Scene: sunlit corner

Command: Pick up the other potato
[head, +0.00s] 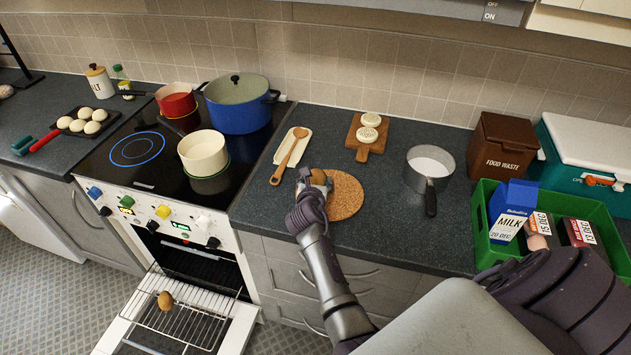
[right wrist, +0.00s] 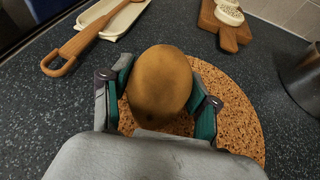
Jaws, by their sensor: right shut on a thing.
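A brown potato (head: 318,176) is between the fingers of my right gripper (head: 314,184), at the left edge of the round cork mat (head: 347,198). In the right wrist view the potato (right wrist: 160,80) fills the space between the two teal-padded fingers, which press on its sides. The cork mat (right wrist: 235,115) lies behind and below it. I cannot tell whether the potato touches the mat or is just above it. Another brown potato (head: 165,301) lies on the wire rack (head: 195,316) of the open oven at lower left. My left gripper is not in view.
A wooden spoon (head: 289,157) on a white rest, a board (head: 367,151) with two pale rounds, and a saucepan (head: 430,170) stand around the mat. A green crate (head: 480,225) with cartons is at right. Pots stand on the hob. The oven door (head: 230,335) hangs open.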

